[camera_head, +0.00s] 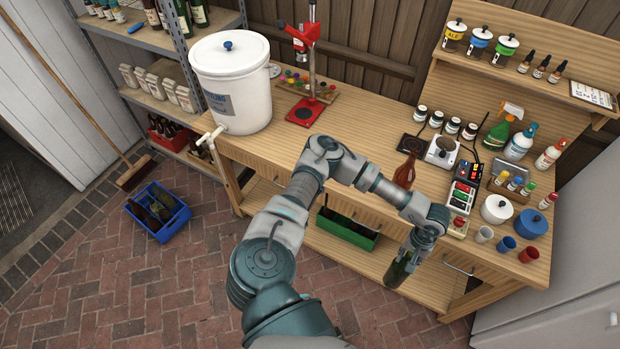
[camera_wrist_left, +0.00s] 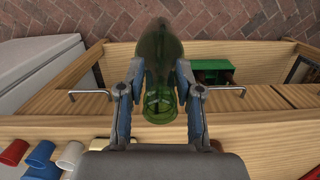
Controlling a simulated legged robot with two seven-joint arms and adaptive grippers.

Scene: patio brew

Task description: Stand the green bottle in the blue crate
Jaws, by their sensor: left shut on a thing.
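The green bottle (camera_head: 398,272) is in my left gripper (camera_head: 409,252), in front of the workbench's right part. In the left wrist view the two fingers of the left gripper (camera_wrist_left: 159,85) are shut on the green bottle (camera_wrist_left: 160,50), one on each side. The bottle is tilted, its lower part away from the wrist. The blue crate (camera_head: 160,212) stands on the brick floor at the left, with dark bottles lying or leaning in it. My right gripper is not in view.
The workbench (camera_head: 330,150) carries a white bucket (camera_head: 232,85), a red capper (camera_head: 305,90), a brown bottle (camera_head: 405,170) and cups at the right. A green crate (camera_head: 345,230) sits on its lower shelf. A broom (camera_head: 135,172) stands behind the blue crate. The brick floor in front is clear.

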